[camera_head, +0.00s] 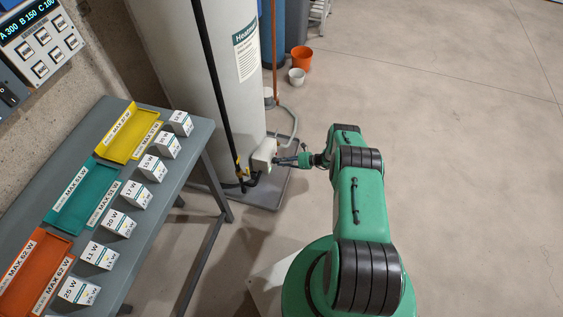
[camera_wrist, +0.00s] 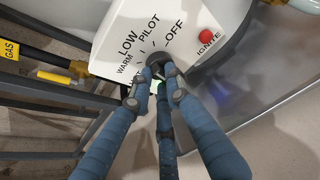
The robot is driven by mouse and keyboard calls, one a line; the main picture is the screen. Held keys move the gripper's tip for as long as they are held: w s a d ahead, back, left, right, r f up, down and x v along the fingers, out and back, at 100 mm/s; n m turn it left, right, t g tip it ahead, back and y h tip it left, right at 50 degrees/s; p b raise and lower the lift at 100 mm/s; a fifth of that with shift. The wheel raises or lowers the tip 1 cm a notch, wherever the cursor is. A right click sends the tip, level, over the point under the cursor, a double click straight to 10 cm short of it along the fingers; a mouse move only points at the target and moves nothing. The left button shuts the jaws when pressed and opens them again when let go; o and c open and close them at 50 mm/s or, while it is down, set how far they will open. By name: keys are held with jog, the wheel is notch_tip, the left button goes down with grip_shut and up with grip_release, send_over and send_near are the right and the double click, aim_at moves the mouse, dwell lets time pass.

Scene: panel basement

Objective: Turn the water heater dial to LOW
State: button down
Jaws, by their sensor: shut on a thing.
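The water heater (camera_head: 190,60) is a tall white tank at the back, with a white control box (camera_head: 264,151) low on its front. The wrist view shows the control box face (camera_wrist: 113,58) up close, with WARM, LOW, PILOT and OFF around a dark dial (camera_wrist: 157,58). My gripper (camera_wrist: 158,75) is shut on the dial, with its blue fingers around it. In the head view my gripper (camera_head: 285,161) reaches the box from the right. The fingers hide much of the dial, and I cannot tell which label its pointer faces.
A red IGNITE button (camera_wrist: 205,36) is right of the dial. A yellow-tagged gas pipe (camera_wrist: 14,49) runs at left. A grey table (camera_head: 185,190) with coloured trays and several white boxes stands at left. Open floor lies to the right.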

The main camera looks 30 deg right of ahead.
jog(key=shift+s+a+f+n+h, duration=0.3)
jog(key=shift+s+a+f+n, duration=0.15)
jog(key=shift+n, duration=0.15)
jog(key=c, duration=1.7)
grip_release()
jog(key=shift+w, duration=0.1)
jog(key=shift+o, duration=0.2)
jog(key=shift+w+d+r, duration=0.2)
jog(key=shift+d, duration=0.05)
jog(key=v, duration=1.2)
jog(key=shift+s+f, duration=0.2)
jog(key=shift+a, duration=0.1)
